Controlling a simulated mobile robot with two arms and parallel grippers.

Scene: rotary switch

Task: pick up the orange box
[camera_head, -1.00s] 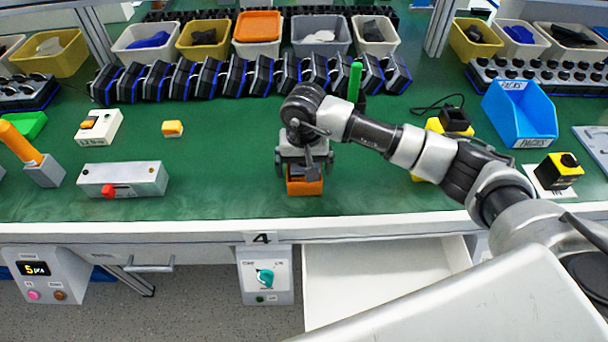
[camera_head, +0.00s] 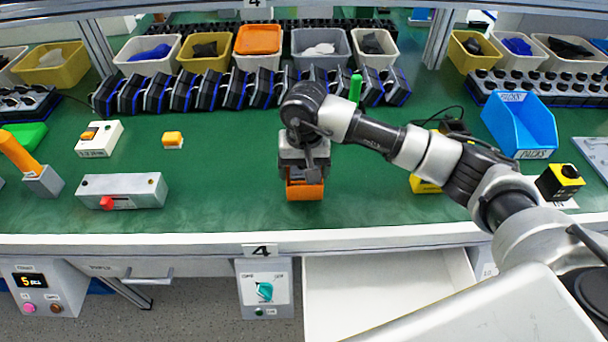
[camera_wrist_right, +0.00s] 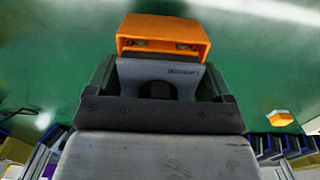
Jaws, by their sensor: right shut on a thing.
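The orange box (camera_head: 304,189) is on the green bench top near its front edge, below my right gripper. It is open-topped in the head view, and its upper part is hidden by the gripper. In the right wrist view the orange box (camera_wrist_right: 163,35) lies between and just beyond the fingers. My right gripper (camera_head: 304,172) points down and is shut on the box. It also shows in the right wrist view (camera_wrist_right: 160,85), with one dark finger on each side of a grey part marked with small lettering. I cannot tell whether the box is clear of the bench. My left gripper is not in view.
A grey box with a red button (camera_head: 122,191) and a small orange-yellow block (camera_head: 172,139) stand to the left. A blue bin (camera_head: 520,122) is at right. An open white drawer (camera_head: 385,285) is below the front edge.

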